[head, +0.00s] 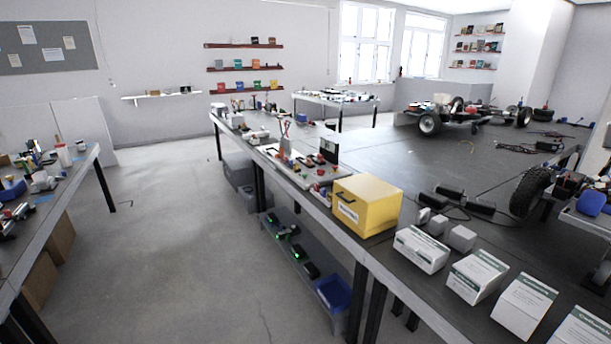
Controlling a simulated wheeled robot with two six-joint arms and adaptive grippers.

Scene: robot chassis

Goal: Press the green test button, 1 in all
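I cannot make out a green test button for certain at this distance. A pale panel (291,168) with small red and dark parts lies on the long dark workbench (384,252), behind a yellow box (366,205). Dark devices (282,233) with small glowing green lights stand on the lower shelf under this bench; whether any of these is a button cannot be told. Neither of my grippers is in view.
A cluttered bench (45,215) stands at the left. White-and-green cartons (478,276) line the near right bench. Wheeled chassis (445,113) stand farther back on it. A blue bin (333,292) is on the lower shelf. The grey floor between the benches is clear.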

